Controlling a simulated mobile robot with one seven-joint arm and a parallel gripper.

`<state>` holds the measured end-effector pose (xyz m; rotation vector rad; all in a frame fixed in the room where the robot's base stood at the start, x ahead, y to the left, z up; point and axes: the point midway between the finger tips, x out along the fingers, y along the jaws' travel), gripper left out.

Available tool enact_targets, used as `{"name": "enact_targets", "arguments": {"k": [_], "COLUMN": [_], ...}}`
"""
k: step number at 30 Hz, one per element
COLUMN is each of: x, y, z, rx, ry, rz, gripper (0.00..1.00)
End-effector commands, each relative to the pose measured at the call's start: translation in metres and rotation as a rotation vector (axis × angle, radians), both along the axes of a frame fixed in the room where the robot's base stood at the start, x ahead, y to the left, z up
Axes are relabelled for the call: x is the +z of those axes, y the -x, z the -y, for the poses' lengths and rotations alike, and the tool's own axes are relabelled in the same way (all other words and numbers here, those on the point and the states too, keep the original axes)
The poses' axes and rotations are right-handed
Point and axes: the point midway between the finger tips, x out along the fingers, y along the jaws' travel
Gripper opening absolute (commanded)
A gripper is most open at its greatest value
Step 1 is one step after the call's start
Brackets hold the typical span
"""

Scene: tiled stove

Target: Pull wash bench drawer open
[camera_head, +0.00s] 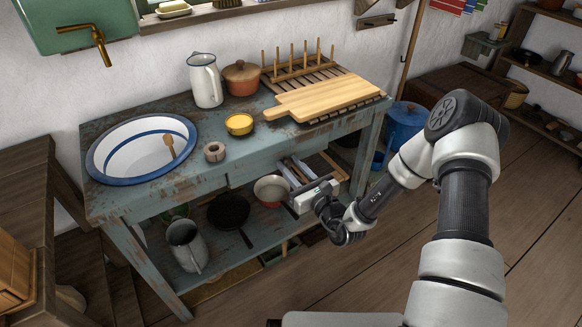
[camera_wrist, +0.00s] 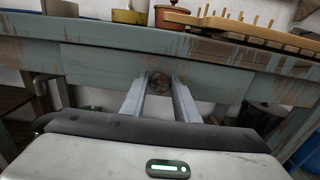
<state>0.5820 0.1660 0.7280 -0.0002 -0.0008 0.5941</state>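The wash bench (camera_head: 225,165) is a worn blue-grey table with an inset basin. Its drawer front (camera_wrist: 105,65) shows in the wrist view as a blue-grey panel that looks flush with the bench. A round, rusty-brown knob (camera_wrist: 159,82) sits on the panel. My gripper (camera_wrist: 160,84) points at the drawer front, with its two pale fingers apart, one on each side of the knob. A narrow gap seems to lie between the fingers and the knob; contact is not clear. In the head view, my gripper (camera_head: 289,168) is at the bench front, and the knob is hidden.
A cutting board (camera_head: 320,97), yellow bowl (camera_head: 239,124), brown pot (camera_head: 241,77) and white jug (camera_head: 205,80) stand on the bench. Pans and a metal jug (camera_head: 187,245) stand on the lower shelf. A blue bucket (camera_head: 404,122) stands at the right. The floor in front is clear.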

Motion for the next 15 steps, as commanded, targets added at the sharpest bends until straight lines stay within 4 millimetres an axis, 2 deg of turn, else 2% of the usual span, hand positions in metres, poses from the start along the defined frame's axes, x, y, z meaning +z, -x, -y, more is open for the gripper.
{"name": "enact_targets", "arguments": {"k": [1,4,5,11,15], "x": [-0.0001,-0.0001,-0.0001,0.0000,0.0007], "y": [0.0001,0.0002,0.0002,0.0015,0.0096], "z": [0.0001,0.0001,0.0001,0.0012,0.0066], "rx": [0.000,0.000,0.000,0.000,-0.001], "ry": [0.000,0.000,0.000,0.001,0.000], "rz": [0.000,0.000,0.000,-0.001,-0.004], "gripper": [0.19,0.02,0.00,0.00,0.00]}}
